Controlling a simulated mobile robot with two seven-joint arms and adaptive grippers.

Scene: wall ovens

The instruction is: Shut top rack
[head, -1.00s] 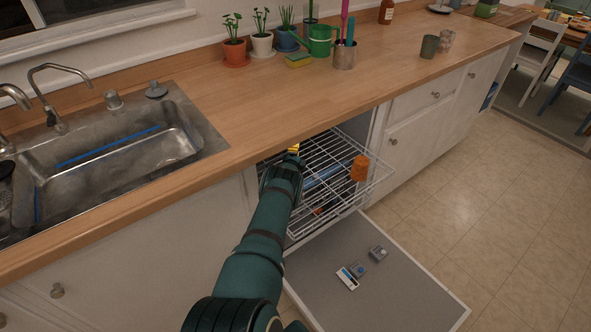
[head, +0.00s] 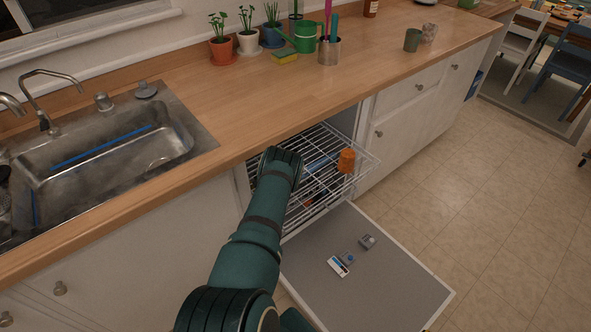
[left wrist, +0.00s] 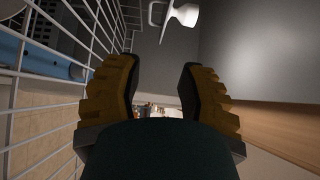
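The top rack (head: 333,186) is a white wire rack, pulled out of the dishwasher under the counter. An orange cup (head: 346,160) stands on its right side, and a blue item lies farther in. My left gripper (left wrist: 158,95) reaches over the rack's left part. In the left wrist view its two yellow-and-black fingers are apart with nothing between them. Rack wires (left wrist: 92,45) run along the left of that view, beside the fingers. In the head view the fingertips are hidden behind my wrist. My right gripper is not in view.
The dishwasher door (head: 390,285) lies folded down below the rack. The wooden counter (head: 240,110) overhangs the opening. A white item (left wrist: 184,14) shows at the top of the left wrist view. The floor at right (head: 470,200) is clear.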

